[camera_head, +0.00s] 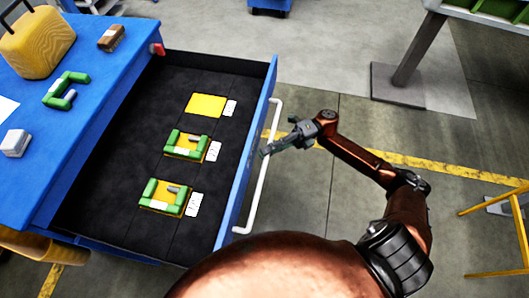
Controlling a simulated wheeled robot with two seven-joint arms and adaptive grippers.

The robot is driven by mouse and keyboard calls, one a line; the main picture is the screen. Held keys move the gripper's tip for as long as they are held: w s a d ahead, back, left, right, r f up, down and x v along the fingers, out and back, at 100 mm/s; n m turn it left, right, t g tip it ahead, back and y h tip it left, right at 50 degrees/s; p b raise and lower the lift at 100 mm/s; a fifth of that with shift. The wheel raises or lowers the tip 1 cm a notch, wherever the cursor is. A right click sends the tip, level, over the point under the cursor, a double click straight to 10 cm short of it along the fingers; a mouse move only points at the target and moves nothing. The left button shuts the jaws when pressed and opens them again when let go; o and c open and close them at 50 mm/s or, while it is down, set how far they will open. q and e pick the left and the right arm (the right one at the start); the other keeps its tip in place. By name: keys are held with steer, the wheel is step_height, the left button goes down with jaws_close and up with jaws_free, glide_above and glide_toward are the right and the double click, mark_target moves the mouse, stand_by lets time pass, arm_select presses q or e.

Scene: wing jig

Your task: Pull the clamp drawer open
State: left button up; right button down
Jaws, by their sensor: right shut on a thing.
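The clamp drawer (105,188) is pulled out from the blue bench, its dark floor in view. Inside it two green clamps, one nearer (168,197) and one farther (186,146), lie on yellow pads with white labels beside them. A bare yellow pad (206,105) lies farthest back, also with a label. The white bar handle (258,182) runs along the drawer's blue front. My right gripper (268,151) is shut on the handle near its middle. My left gripper is not in view.
The blue bench top (95,75) holds a yellow case (36,42), another green clamp (66,91), a brown block (111,38) and a grey-white block (15,143). A yellow stand (497,235) is at the right. Open floor lies right of the drawer.

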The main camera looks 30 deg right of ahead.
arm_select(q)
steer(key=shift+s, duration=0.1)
arm_select(e)
steer(key=shift+s+f, duration=0.15)
steer(key=shift+f, duration=0.05)
steer(key=c, duration=2)
jaws_free()
steer(key=shift+r, duration=0.15)
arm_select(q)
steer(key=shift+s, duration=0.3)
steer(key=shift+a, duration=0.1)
arm_select(e)
steer(key=d, duration=0.4)
steer(key=d+f, duration=0.1)
steer(key=d, duration=0.3)
steer(key=w+d, duration=0.1)
steer(key=d, duration=0.2)
steer(key=shift+w+d+f, duration=0.1)
steer(key=shift+d+f, duration=0.25)
steer(key=shift+d, duration=0.05)
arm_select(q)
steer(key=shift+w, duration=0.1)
arm_select(e)
steer(key=shift+w, duration=0.1)
